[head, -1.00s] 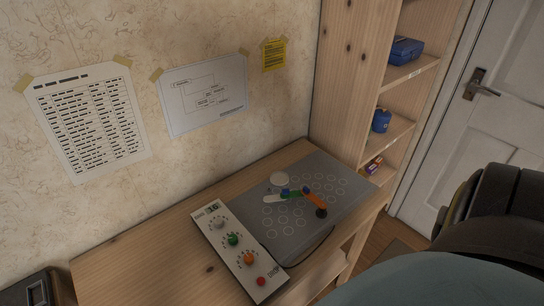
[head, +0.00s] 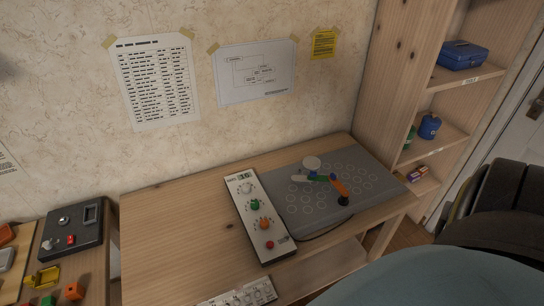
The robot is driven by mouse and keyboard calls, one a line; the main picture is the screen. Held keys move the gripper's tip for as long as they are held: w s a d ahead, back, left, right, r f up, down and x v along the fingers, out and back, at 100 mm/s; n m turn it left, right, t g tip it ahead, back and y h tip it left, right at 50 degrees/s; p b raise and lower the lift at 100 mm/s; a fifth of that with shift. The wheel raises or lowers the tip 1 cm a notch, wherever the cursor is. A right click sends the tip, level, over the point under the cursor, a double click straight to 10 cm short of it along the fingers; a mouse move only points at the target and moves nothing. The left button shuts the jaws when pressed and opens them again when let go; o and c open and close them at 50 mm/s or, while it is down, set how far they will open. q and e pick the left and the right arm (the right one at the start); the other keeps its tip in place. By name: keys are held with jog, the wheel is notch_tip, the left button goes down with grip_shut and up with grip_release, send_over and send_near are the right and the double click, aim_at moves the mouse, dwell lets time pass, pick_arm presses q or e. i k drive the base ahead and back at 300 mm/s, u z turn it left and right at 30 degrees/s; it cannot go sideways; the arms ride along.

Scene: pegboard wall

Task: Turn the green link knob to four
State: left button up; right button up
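The green knob (head: 255,204) sits on a pale control panel (head: 238,189) on the wooden table. A white knob (head: 246,188) is above it, an orange knob (head: 264,224) and a red button (head: 270,245) below it. A small display (head: 243,176) at the panel's top is too small to read surely. The green knob's setting cannot be made out. Beside the panel, a grey board (head: 370,191) with circles carries a linkage with a green link (head: 322,178) and an orange link (head: 340,188). Neither gripper is in view.
The wooden table (head: 180,230) is clear left of the panel. A dark box (head: 72,230) and coloured blocks are on a surface at the left. A wooden shelf (head: 396,80) stands at the right.

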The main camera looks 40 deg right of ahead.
aim_at(254, 205)
jog(key=k, duration=0.2)
jog(key=z, duration=1.1)
jog(key=i, duration=0.5)
jog(key=k, duration=0.5)
jog(key=u, duration=3.5)
jog(key=k, duration=1.5)
jog(key=z, duration=1.35)
